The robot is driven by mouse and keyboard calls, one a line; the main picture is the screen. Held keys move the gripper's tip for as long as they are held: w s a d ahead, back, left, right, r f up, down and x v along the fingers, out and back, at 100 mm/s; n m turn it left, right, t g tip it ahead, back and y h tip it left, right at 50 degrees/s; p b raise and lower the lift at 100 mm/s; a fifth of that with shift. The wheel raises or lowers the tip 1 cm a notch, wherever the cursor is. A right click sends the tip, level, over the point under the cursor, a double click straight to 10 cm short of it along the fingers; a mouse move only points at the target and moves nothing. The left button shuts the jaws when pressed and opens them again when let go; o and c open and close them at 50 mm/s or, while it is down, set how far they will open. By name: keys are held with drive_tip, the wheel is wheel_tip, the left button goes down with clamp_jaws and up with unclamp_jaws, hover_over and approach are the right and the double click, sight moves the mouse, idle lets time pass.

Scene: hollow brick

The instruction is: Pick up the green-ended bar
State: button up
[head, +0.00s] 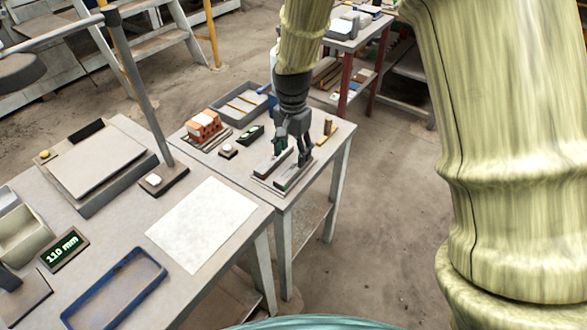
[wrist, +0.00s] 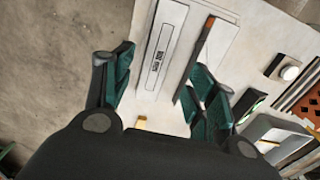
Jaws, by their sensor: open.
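My gripper (head: 291,156) is open, pointing down over the small rear table, with its teal-padded fingers apart in the wrist view (wrist: 163,68). In the head view, two long low pieces, left (head: 268,167) and right (head: 291,178), lie under the gripper. I cannot clearly tell a green bar end from the teal fingers.
Left of the gripper are a dark device with a green display (head: 250,135), a white button (head: 228,150) and an orange hollow brick (head: 203,127). A grey-blue tray (head: 243,106) stands behind. A small yellowish piece (head: 327,130) is on the right. A lamp-like post (head: 140,95) rises at left.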

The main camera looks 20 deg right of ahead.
sight(295, 166)
drive_tip(key=shift+s+d+f, duration=0.1)
drive_tip(key=shift+s+f, duration=0.05)
drive_tip(key=shift+s, duration=0.05)
drive_tip(key=f, duration=0.2)
drive_tip(key=f+p, duration=0.1)
drive_tip(key=shift+w+d+f, duration=0.2)
drive_tip(key=shift+d+f, duration=0.05)
drive_tip(key=shift+f, duration=0.8)
clamp_jaws()
drive_tip(key=shift+r, duration=0.1)
